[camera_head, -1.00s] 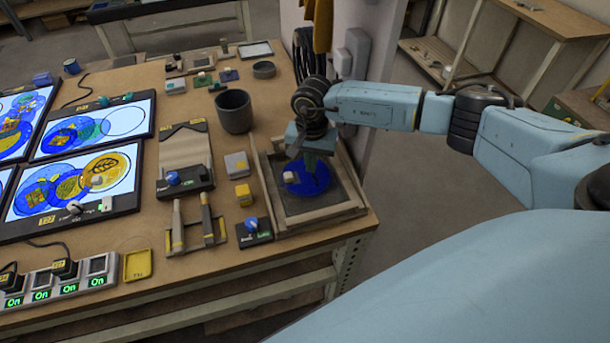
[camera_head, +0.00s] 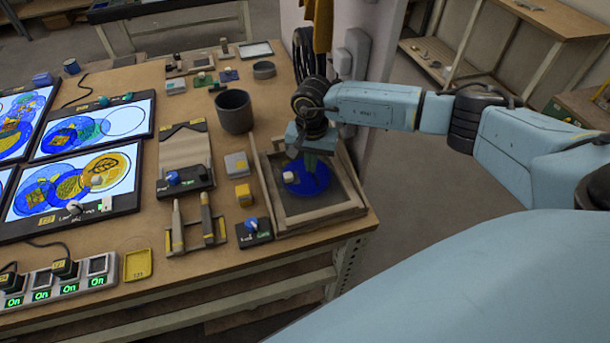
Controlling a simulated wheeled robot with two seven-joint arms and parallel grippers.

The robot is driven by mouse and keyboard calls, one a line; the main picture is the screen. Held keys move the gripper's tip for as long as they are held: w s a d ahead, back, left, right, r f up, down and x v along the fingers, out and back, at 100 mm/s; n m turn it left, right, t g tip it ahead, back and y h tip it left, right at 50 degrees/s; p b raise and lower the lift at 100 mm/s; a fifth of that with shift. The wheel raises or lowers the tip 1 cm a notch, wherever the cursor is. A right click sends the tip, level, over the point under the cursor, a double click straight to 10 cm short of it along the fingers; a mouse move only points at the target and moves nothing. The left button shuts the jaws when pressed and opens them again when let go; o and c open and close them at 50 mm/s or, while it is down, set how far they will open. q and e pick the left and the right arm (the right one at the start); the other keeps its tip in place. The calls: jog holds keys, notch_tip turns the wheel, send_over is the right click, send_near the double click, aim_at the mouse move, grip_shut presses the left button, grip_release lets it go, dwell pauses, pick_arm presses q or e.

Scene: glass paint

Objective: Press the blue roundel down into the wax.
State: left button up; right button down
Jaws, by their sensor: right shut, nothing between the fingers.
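The blue roundel (camera_head: 306,187) lies in the wooden-framed wax tray (camera_head: 310,218) at the right end of the bench. A small pale block (camera_head: 288,177) shows on the roundel's left part. My right gripper (camera_head: 310,166) is shut and empty, pointing down over the back part of the roundel. It covers part of the roundel, and I cannot tell whether its fingertips touch it. How deep the roundel sits in the wax does not show. My left gripper is not in view.
A dark cup (camera_head: 234,111) stands behind and left of the tray. A yellow block (camera_head: 243,194), a grey block (camera_head: 237,163) and a knob box (camera_head: 253,231) sit close to its left side. Lit panels (camera_head: 80,184) fill the left of the bench.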

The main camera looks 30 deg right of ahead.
jog(key=shift+f+b, duration=0.8)
jog(key=shift+f, duration=0.05)
dwell(0.3)
jog(key=shift+r, duration=0.2)
dwell(0.5)
notch_tip(320, 180, up, 7)
jog(key=p, duration=0.4)
jog(key=shift+f, duration=0.15)
dwell(0.4)
dwell(0.4)
